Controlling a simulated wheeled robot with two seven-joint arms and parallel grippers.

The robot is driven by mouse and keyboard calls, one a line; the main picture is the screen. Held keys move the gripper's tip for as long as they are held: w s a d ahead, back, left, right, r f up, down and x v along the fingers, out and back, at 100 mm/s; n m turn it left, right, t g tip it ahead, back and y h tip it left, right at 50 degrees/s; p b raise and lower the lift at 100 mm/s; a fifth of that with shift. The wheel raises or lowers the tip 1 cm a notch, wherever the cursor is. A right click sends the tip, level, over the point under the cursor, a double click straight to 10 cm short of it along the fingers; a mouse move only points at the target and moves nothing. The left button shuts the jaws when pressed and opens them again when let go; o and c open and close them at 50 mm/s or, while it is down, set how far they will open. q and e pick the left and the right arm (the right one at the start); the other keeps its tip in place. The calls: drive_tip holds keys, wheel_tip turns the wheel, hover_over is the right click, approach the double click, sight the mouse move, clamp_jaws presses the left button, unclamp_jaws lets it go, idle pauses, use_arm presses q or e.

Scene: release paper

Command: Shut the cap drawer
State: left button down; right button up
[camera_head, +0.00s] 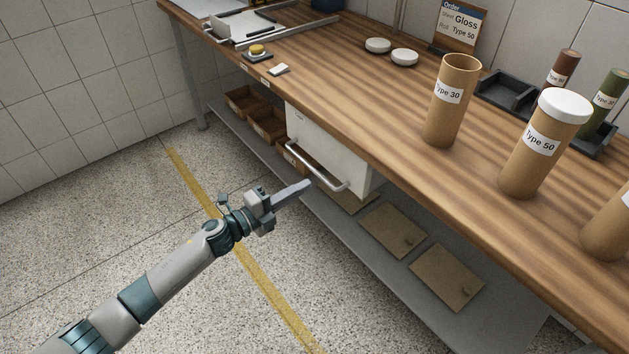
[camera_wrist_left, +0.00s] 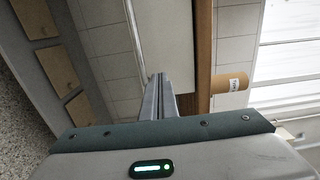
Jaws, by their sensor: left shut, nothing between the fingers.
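The cap drawer (camera_head: 330,150) is a white box under the wooden bench top, with a long metal bar handle (camera_head: 318,168) across its front. Its front sits close to the bench's front edge; I cannot tell whether any gap is left. My left gripper (camera_head: 307,185) is shut and empty, its fingertips close to the handle; I cannot tell whether they touch it. In the left wrist view the shut fingers (camera_wrist_left: 158,95) point toward a pale panel beside the wooden bench edge (camera_wrist_left: 203,50). My right gripper is not in view.
On the bench top (camera_head: 350,85) stand a Type 30 tube (camera_head: 452,100), a capped Type 50 tube (camera_head: 543,145), white caps (camera_head: 390,50) and a dark tray (camera_head: 507,92). Brown bins (camera_head: 268,125) and flat brown boards (camera_head: 447,277) lie on the lower shelf. The floor in front is clear.

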use_arm(q)
drive_tip(key=s+a+f+n+t+y+p, duration=0.1)
drive_tip(key=s+a+f+n+y+p, duration=0.1)
drive_tip(key=s+a+f+n+y, duration=0.65)
drive_tip(key=s+a+f+n+t+y+p, duration=0.1)
drive_tip(key=s+a+f+n+y, duration=0.15)
drive_tip(key=a+f+n, duration=0.9)
drive_tip(key=s+f+n+g+y+p, duration=0.1)
drive_tip(key=s+f+n+g, duration=0.2)
drive_tip(key=s+f, duration=0.7)
drive_tip(key=s+f+n+g+y+p, duration=0.1)
drive_tip(key=s+f+n+g, duration=0.2)
drive_tip(key=s+f, duration=0.7)
drive_tip(key=s+n, duration=0.1)
drive_tip(key=s, duration=0.8)
drive_tip(key=shift+a+f+g+y, duration=0.15)
drive_tip(key=shift+f+g+y, duration=0.15)
drive_tip(key=shift+f+y, duration=0.1)
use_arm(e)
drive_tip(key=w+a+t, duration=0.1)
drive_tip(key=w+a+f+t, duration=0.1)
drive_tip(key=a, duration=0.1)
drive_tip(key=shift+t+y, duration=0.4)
use_arm(q)
drive_tip(key=shift+s, duration=0.1)
